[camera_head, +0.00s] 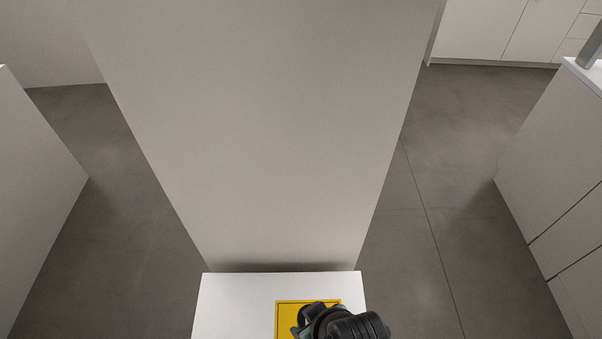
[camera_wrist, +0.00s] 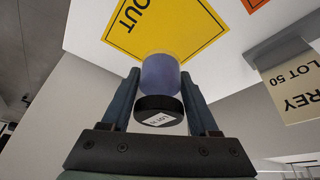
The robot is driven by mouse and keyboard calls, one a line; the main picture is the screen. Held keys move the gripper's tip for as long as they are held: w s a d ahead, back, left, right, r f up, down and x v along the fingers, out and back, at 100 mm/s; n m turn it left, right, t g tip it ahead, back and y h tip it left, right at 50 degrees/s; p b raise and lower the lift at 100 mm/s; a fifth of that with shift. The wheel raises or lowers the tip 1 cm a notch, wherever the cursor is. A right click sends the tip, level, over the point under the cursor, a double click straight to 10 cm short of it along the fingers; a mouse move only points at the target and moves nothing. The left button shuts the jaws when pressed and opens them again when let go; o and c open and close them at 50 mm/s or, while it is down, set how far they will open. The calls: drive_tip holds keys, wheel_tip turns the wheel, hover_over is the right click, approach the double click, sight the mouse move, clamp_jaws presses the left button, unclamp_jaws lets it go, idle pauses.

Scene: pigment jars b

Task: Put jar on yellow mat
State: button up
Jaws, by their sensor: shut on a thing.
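The jar (camera_wrist: 160,74) has a clear body with blue-violet contents and a black lid with a white label. In the wrist view my gripper (camera_wrist: 159,88) is shut on it, one finger on each side. The yellow mat (camera_wrist: 189,18), with a black border and the letters "OUT", lies on the white top just beyond the jar, whose far end overlaps the mat's edge in this view. I cannot tell whether jar and mat touch. In the head view the yellow mat (camera_head: 287,318) is partly covered by my black wrist, and the jar is hidden.
The white stand top (camera_head: 240,300) abuts a tall pale column (camera_head: 260,130). In the wrist view an orange patch (camera_wrist: 254,4) lies at the top right, and a pale card (camera_wrist: 291,86) reading "REY LOT 50" is at the right. White cabinets (camera_head: 560,190) stand right; grey floor is clear.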

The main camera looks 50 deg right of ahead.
wheel_tip(320, 180, down, 6)
drive_tip(key=shift+f, duration=0.25)
drive_tip(key=o, duration=1.4)
drive_tip(key=shift+f, duration=0.1)
